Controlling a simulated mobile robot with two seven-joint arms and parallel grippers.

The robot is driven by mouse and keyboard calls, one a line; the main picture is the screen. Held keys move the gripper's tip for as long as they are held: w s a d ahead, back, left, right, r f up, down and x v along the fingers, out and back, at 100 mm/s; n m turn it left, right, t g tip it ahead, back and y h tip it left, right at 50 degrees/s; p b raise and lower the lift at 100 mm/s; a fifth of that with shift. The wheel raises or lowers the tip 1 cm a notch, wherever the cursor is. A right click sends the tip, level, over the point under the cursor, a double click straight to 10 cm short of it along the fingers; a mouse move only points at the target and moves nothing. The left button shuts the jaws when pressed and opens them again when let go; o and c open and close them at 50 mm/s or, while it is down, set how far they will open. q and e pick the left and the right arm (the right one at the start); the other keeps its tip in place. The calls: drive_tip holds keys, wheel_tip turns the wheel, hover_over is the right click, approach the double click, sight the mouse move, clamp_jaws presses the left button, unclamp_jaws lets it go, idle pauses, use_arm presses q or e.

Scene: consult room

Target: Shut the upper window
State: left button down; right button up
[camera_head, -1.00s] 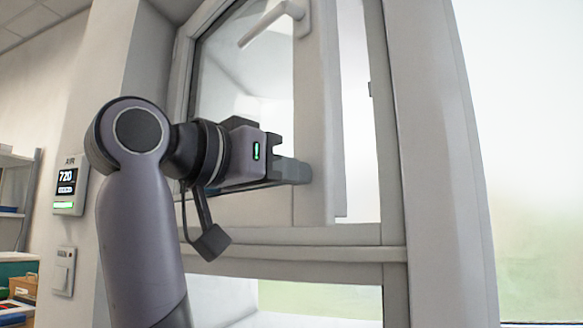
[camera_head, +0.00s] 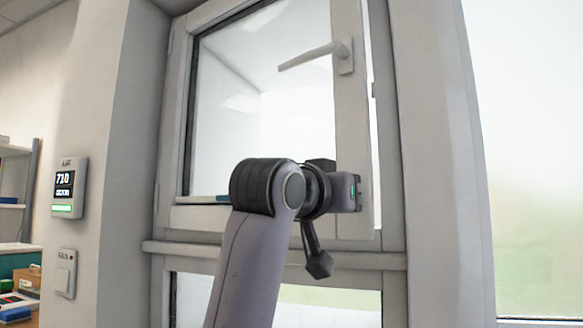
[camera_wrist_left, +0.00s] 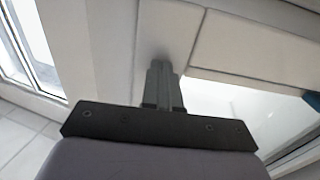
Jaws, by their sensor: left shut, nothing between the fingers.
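The upper window sash (camera_head: 351,120) is a white frame with a glass pane, hinged at the left. It is slightly ajar, with a narrow bright gap along its right edge beside the fixed window frame (camera_head: 390,160). Its handle (camera_head: 312,56) points left, nearly level. My left gripper (camera_head: 353,192) is in front of the sash's lower right part; its fingertips are hidden there. In the left wrist view the left gripper (camera_wrist_left: 160,72) is shut and empty, its fingertips at or very near a white frame surface; contact cannot be told. My right gripper is not in view.
A crossbar (camera_head: 210,250) and a lower pane lie below the sash. A wall display (camera_head: 69,187) and a switch (camera_head: 66,272) are on the left wall. A wide white post (camera_head: 440,150) stands right of the window. Shelves are at far left.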

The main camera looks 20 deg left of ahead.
use_arm(q)
drive_tip(key=shift+y, duration=0.3)
drive_tip(key=p+x, duration=0.5)
drive_tip(key=x, duration=0.2)
drive_tip(key=shift+w+d+r, duration=0.1)
drive_tip(key=shift+w+d, duration=0.1)
drive_tip(key=shift+w, duration=0.1)
drive_tip(key=shift+w+d+p, duration=0.1)
drive_tip(key=shift+w+p, duration=0.25)
drive_tip(key=shift+p, duration=0.05)
